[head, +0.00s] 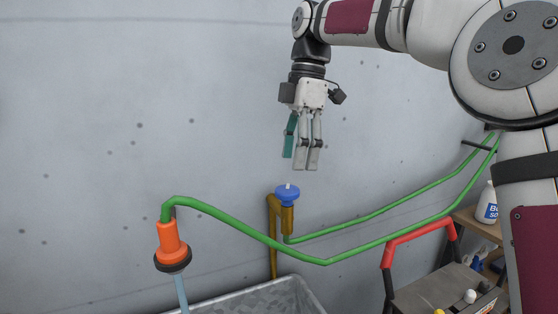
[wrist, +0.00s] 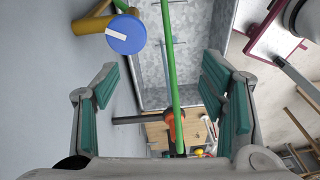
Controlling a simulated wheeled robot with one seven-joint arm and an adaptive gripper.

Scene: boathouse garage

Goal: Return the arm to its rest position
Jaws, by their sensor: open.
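My gripper (head: 302,162) hangs fingers-down from my raised arm, in front of the grey wall. In the wrist view its two teal-padded fingers (wrist: 163,75) are spread wide with nothing between the pads. A blue tap knob (head: 288,193) on a brass pipe (head: 272,235) is a little below the fingertips, apart from them in the head view. In the wrist view the knob (wrist: 126,34), with a white stripe, lies beyond the left finger.
A green hose (head: 325,262) runs from the tap to an orange nozzle (head: 171,243), with a pale blue stream below it. A metal trough (head: 255,300) stands underneath. A red-handled carrier (head: 418,235) and white bottle (head: 487,205) are at right. The wall left of my gripper is clear.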

